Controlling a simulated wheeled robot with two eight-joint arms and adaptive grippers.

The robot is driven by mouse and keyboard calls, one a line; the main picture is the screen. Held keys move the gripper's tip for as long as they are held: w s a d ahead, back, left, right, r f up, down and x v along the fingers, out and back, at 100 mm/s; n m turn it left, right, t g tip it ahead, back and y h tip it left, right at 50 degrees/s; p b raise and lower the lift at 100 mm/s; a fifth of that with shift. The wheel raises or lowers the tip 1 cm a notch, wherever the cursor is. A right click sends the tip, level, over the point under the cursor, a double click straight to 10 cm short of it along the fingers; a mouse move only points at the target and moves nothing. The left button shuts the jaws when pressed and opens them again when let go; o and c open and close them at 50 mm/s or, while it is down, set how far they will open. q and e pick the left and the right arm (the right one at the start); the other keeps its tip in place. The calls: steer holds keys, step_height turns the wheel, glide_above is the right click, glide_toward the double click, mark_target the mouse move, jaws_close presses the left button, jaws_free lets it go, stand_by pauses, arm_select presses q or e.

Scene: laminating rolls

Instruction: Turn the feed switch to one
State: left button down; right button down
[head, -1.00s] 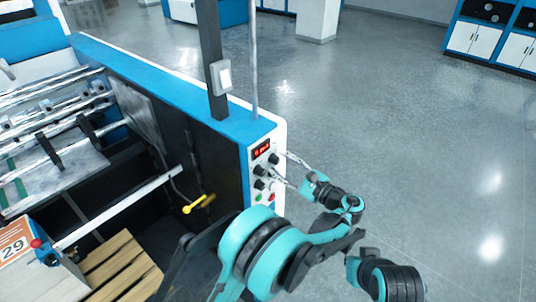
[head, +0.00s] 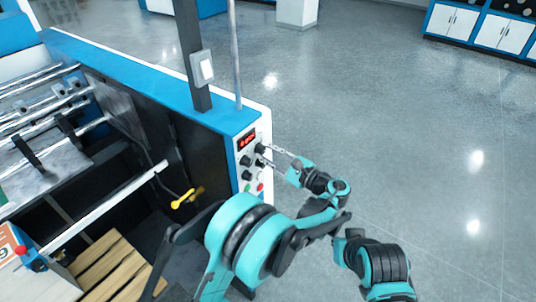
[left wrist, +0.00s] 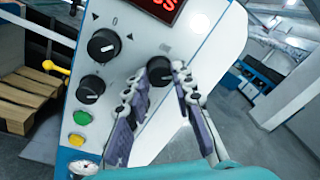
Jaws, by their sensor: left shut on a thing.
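The feed switch appears to be the small black knob (left wrist: 159,69) at the upper right of the white control panel, below a red-lit display (left wrist: 158,8). A pale pointer mark shows on its face; what it points to is hard to read. My left gripper (left wrist: 158,82) has a finger on each side of this knob and is shut on it. In the head view my left gripper (head: 267,156) reaches the panel from the right, its fingertips at the knob (head: 260,148). My right gripper is out of view.
Two other black knobs (left wrist: 103,46) (left wrist: 90,89) sit left of the gripped one. Green (left wrist: 81,118) and yellow (left wrist: 76,140) buttons lie below. A yellow handle (head: 183,199) and wooden pallet (head: 108,262) are left of the panel. Open floor (head: 380,110) lies right.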

arm_select(q)
steer(key=shift+a+f+n+b, duration=0.1)
steer(key=shift+f+n+b, duration=0.05)
steer(key=shift+n+b, duration=0.45)
steer(key=n+b, duration=0.4)
steer(key=shift+w, duration=0.1)
steer(key=n+b, duration=0.2)
steer(key=n, duration=0.1)
steer(key=shift+n+y, duration=0.3)
steer(key=shift+n, duration=0.1)
steer(key=shift+n+b, duration=0.85)
steer(key=shift+n, duration=0.65)
steer(key=shift+r, duration=0.2)
steer(key=c, duration=1.4)
jaws_free()
steer(key=shift+o, duration=0.7)
steer(key=shift+w+a+f, duration=0.15)
steer(key=shift+w, duration=0.05)
steer(key=shift+s, duration=0.1)
